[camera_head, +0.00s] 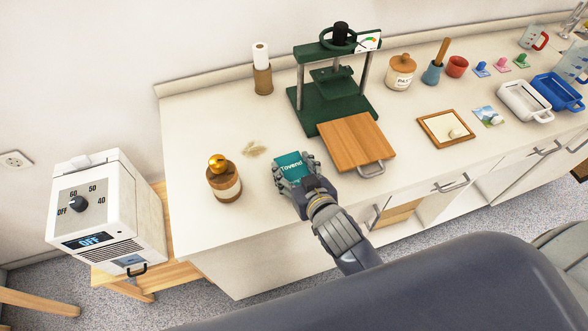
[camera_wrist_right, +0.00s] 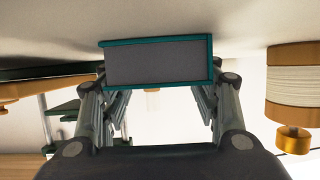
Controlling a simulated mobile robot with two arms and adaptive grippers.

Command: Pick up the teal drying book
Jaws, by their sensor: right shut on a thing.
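The teal book (camera_head: 291,167), with "Tovend" on its cover, is at the front left part of the white counter. My right gripper (camera_head: 296,178) is shut on it from the front side. In the right wrist view the teal book (camera_wrist_right: 158,62) shows its grey page edge and teal covers between the two fingers of my right gripper (camera_wrist_right: 155,95). I cannot tell whether the book touches the counter or is just above it. My left gripper is not in view.
A white dial box (camera_head: 105,215) stands beyond the counter's left end. Counter (camera_head: 205,120) is clear at back left.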

